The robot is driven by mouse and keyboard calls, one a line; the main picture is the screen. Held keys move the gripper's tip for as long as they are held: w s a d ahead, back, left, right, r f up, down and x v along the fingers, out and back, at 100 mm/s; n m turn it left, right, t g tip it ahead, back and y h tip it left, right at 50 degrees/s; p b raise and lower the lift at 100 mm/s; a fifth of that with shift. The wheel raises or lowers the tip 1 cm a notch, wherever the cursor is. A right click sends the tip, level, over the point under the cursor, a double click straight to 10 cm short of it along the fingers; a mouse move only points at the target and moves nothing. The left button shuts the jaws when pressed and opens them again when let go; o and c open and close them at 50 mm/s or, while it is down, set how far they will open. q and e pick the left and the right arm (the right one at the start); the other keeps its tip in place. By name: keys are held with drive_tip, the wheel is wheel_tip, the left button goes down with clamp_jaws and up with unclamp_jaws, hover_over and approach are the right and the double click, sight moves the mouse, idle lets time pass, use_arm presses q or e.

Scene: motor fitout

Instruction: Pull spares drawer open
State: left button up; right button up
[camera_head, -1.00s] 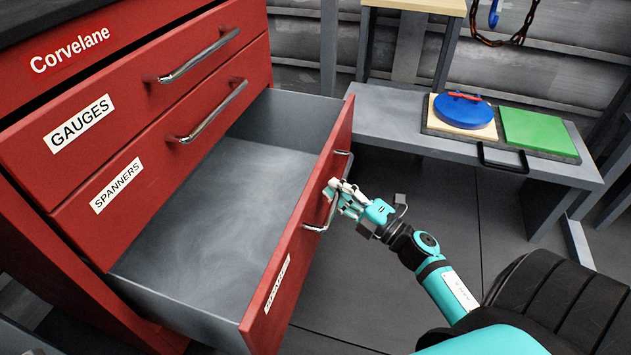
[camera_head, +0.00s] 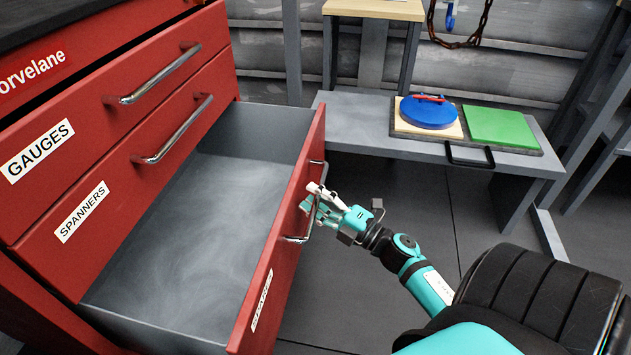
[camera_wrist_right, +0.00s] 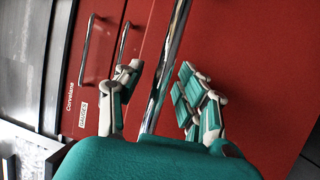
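The spares drawer (camera_head: 281,245) is the lowest red drawer in view. It stands well out from the cabinet, its grey inside (camera_head: 190,225) bare where visible. Its label (camera_head: 262,300) is steeply angled and hard to read. My right gripper (camera_head: 312,203) is at the drawer's metal handle (camera_head: 300,239). Contact with the right finger cannot be told. My left gripper is not in view.
The gauges drawer (camera_head: 95,125) and spanners drawer (camera_head: 120,185) above are shut. A low grey bench (camera_head: 355,125) at the back holds a tray with a blue disc (camera_head: 430,113) and a green block (camera_head: 502,126). Dark floor (camera_head: 400,215) is clear between drawer and bench.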

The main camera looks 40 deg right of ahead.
drive_tip(key=v, duration=1.2)
idle(0.3)
